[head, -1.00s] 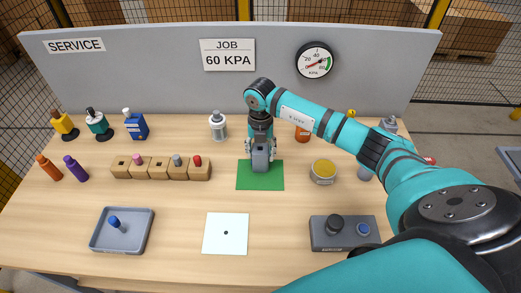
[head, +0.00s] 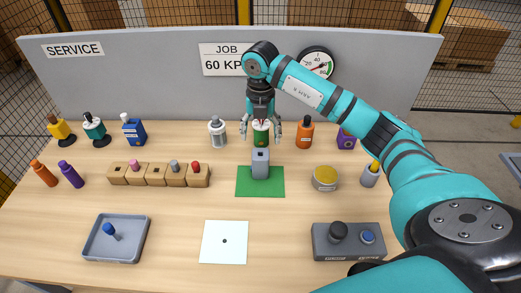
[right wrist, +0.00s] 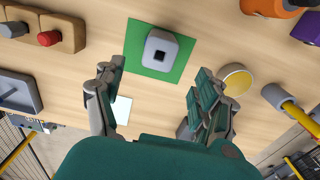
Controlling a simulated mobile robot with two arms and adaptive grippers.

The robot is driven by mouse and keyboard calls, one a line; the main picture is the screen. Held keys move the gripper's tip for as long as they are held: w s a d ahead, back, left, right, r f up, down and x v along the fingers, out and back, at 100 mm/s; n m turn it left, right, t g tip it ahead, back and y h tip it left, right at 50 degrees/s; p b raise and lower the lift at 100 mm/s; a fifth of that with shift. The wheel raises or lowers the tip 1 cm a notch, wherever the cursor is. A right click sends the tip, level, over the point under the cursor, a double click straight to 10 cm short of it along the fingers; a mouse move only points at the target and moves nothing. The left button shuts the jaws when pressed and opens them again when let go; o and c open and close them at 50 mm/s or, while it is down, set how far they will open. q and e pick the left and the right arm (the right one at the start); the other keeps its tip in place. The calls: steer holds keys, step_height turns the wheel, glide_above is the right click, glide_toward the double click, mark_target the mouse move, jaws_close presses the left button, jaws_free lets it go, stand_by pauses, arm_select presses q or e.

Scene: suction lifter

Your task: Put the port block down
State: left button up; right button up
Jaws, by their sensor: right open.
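The port block (head: 260,164) is a grey upright block with a small dark square hole in its top. It stands on the green mat (head: 245,189), and it shows on the mat in the right wrist view (right wrist: 160,52) too. My right gripper (head: 261,134) is open and empty above and a little behind the block, apart from it. In the right wrist view its two fingers (right wrist: 157,90) are spread wide with nothing between them. My left gripper is not in view.
A wooden row of sockets (head: 145,176) is left of the mat and a yellow-topped round tin (head: 325,178) right of it. A green bottle (head: 261,133) stands behind the block. A white card (head: 224,252), grey tray (head: 91,245) and control box (head: 348,252) are in front.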

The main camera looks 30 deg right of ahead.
steer(key=shift+r, duration=1.3)
steer(key=shift+f, duration=0.1)
stand_by(1.9)
